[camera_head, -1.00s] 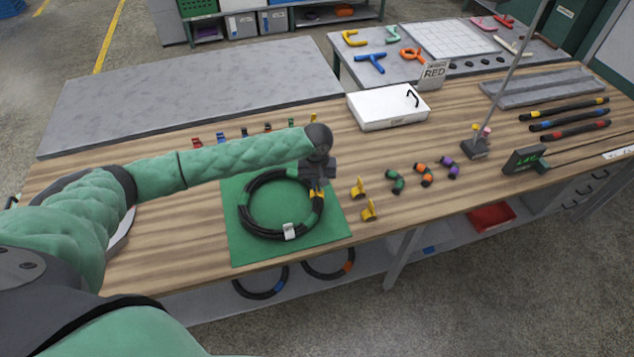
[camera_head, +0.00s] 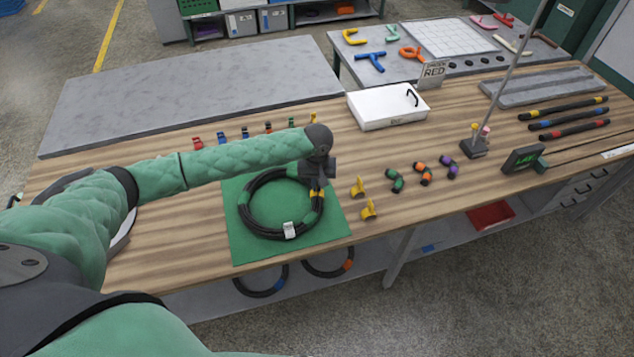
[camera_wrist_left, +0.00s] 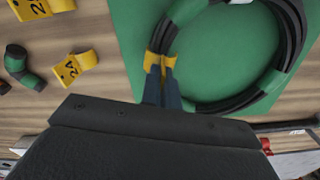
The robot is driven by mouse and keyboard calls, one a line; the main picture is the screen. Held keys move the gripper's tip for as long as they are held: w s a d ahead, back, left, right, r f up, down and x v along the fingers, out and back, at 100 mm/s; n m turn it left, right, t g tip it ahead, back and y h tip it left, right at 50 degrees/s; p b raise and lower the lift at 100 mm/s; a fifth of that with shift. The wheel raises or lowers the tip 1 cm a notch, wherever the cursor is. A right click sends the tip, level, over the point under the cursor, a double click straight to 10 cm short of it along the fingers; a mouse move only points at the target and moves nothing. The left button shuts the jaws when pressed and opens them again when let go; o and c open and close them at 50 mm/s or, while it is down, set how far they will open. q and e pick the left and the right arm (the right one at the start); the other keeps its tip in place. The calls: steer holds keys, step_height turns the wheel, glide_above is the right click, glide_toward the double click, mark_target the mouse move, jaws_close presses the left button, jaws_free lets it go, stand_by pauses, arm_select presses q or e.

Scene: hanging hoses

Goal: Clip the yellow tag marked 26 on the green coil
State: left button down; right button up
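The black coil (camera_head: 245,215) lies on a green mat (camera_head: 243,250) and carries a white label (camera_head: 289,230). My left gripper (camera_head: 317,190) reaches down at the coil's right side. In the left wrist view its two narrow fingers (camera_wrist_left: 162,85) are close together on a yellow tag (camera_wrist_left: 160,61), which sits at the coil's hose. The number on this tag cannot be read. A yellow tag marked 24 (camera_wrist_left: 76,67) and another yellow tag (camera_wrist_left: 40,8) lie on the table beside the mat. My right gripper is not in view.
Green, orange and purple clips (camera_head: 424,174) lie right of the loose yellow tags. Several small coloured pieces (camera_head: 245,133) stand in a row behind the mat. A white box (camera_head: 385,108) and a stand with a pole (camera_head: 474,148) are farther back and right.

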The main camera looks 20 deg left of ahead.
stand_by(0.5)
arm_select(q)
steer(key=shift+f, duration=0.65)
steer(key=shift+f, duration=0.4)
steer(key=shift+f, duration=0.1)
steer(key=shift+f, duration=0.4)
stand_by(0.6)
steer(key=shift+f, duration=0.2)
stand_by(0.4)
steer(key=c, duration=1.6)
jaws_free()
